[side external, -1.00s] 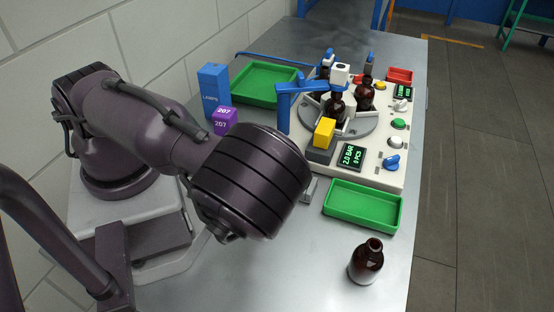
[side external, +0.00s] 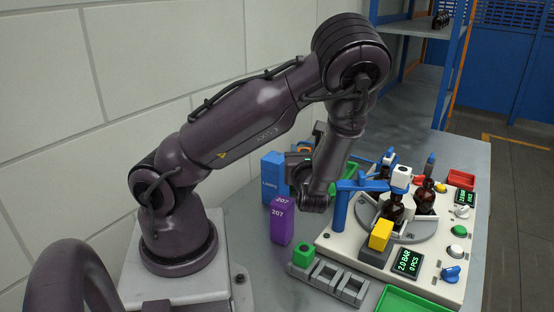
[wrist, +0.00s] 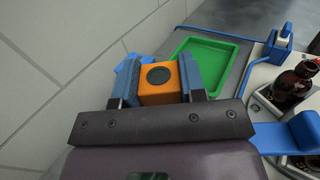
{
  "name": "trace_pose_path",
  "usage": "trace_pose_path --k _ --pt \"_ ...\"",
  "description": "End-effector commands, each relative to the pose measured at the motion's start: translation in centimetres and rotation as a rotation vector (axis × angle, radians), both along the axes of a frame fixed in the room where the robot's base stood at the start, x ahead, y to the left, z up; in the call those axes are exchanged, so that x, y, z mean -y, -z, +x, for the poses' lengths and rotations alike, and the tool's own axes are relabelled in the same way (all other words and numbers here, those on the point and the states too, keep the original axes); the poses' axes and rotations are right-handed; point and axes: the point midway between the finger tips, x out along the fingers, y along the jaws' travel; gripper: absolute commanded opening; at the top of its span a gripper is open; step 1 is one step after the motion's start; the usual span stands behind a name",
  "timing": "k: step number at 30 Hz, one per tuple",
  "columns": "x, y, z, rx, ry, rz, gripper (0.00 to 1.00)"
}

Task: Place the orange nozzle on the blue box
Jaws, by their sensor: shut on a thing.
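The orange nozzle (wrist: 158,84) is a cube with a dark round spot on its top face. My gripper (wrist: 160,80) is shut on it, with one blue-grey finger on each side. In the side view only a little orange (side external: 305,146) shows at my gripper (side external: 300,160), which is partly hidden by my wrist. The blue box (side external: 272,178) is tall, upright and marked with a label. It stands on the table just left of my gripper, and the nozzle is held higher than its top. Some blue (wrist: 124,66) shows behind the left finger in the wrist view.
A purple box (side external: 282,222) marked 207 stands in front of the blue box. A green tray (wrist: 205,58) lies beyond my gripper. The white machine (side external: 330,240) with a blue post (side external: 341,205) and amber bottles (side external: 424,198) is to the right. A grey holder (side external: 328,283) carries a green cube (side external: 303,254).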

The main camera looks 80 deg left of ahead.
Motion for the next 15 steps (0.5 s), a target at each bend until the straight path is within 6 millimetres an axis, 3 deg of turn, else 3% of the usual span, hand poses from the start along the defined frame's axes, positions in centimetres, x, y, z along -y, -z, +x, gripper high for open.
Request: trace_pose_path --k 1,6,11,15 --pt "-2.5 -1.1 -0.9 0.009 -0.067 -0.001 0.15" --pt "-8.7 -4.0 -3.8 0.007 -0.2 0.0 0.15" --pt "-11.9 -6.0 -5.4 0.004 -0.242 0.001 0.15" --pt "-12.5 -6.3 -4.6 -0.003 -0.199 0.001 0.15"
